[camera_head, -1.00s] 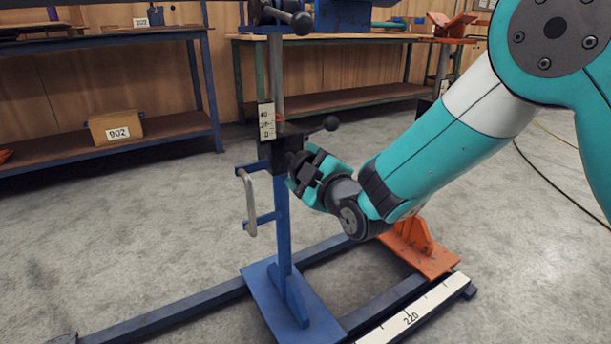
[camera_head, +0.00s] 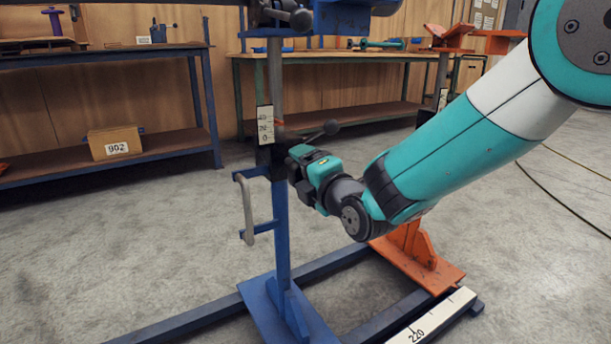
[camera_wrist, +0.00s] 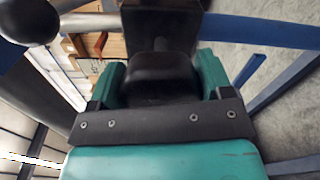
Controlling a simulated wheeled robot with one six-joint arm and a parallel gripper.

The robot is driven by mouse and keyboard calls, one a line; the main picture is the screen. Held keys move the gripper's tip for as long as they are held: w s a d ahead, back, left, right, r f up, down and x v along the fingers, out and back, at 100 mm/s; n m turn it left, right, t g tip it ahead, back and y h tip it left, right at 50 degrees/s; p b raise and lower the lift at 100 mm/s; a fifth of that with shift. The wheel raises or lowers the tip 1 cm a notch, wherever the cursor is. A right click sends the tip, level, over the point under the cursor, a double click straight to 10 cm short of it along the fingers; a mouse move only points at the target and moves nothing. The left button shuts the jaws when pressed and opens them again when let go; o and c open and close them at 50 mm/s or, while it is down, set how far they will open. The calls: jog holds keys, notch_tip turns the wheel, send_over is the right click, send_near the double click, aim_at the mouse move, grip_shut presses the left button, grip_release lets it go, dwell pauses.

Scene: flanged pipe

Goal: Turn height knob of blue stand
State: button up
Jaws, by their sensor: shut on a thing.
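The blue stand (camera_head: 281,225) stands upright on its blue foot, with a black clamp block and a small white height scale (camera_head: 265,125) near its top. My gripper (camera_head: 298,163) is at the right side of the block. In the wrist view a dark rounded knob (camera_wrist: 160,72) sits between the teal fingers of my gripper (camera_wrist: 160,85), which are shut on it. In the head view my gripper hides the knob. A black ball-ended lever (camera_head: 331,127) sticks out just above my gripper; a ball end also shows top left in the wrist view (camera_wrist: 30,20).
An orange stand (camera_head: 420,255) is close on the right, under my arm. Floor rails and a white ruler (camera_head: 435,318) run along the front. Benches line the back wall. The floor at left is clear.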

jog(key=shift+n, duration=0.5)
dwell(0.3)
jog(key=o, duration=0.9)
jog(key=b+v, duration=0.5)
jog(key=v, duration=1.2)
jog(key=shift+s+d+b, duration=0.2)
jog(key=shift+b, duration=0.2)
